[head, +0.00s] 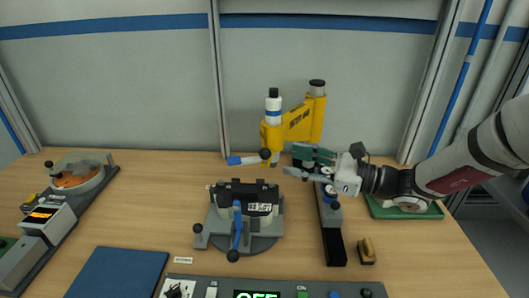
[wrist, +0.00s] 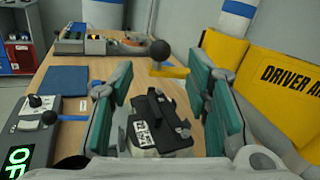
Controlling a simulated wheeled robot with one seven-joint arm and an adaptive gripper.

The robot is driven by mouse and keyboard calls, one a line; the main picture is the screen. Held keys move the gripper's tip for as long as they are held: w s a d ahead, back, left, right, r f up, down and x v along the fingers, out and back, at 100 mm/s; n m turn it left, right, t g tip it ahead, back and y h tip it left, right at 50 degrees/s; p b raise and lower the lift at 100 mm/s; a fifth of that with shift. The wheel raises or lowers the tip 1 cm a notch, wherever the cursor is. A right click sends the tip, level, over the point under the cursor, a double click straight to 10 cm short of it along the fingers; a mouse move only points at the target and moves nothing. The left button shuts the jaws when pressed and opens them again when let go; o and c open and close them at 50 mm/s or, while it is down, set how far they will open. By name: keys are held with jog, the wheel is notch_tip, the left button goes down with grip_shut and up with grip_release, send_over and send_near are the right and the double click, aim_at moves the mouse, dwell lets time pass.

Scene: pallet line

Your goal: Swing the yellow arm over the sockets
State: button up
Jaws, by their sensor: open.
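The yellow arm (head: 297,124), lettered "DRIVER AR…" where it shows in the wrist view (wrist: 290,80), stands at the back of the bench on a post. A white cylinder with a blue band (head: 273,112) hangs at its left end. Below that is a handle with a black ball knob (head: 265,154), also in the wrist view (wrist: 160,50). My gripper (head: 288,162) is open, its teal pads apart (wrist: 160,92), just right of the knob. The knob appears between and beyond the fingers, apparently untouched. I cannot make out the sockets clearly.
A dark clamp fixture (head: 246,195) with a blue-handled lever stands mid-bench. A black rail (head: 334,235) lies under my gripper. A blue mat (head: 117,272) and control panel (head: 210,290) are in front. A round turntable device (head: 80,175) is left.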

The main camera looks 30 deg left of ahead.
aim_at(265, 153)
jog(key=a, duration=0.2)
jog(key=s+a, duration=0.1)
jog(key=a, duration=0.5)
jog(key=shift+s+a+p, duration=0.25)
jog(key=shift+p, duration=0.15)
jog(key=shift+c, duration=0.6)
grip_shut()
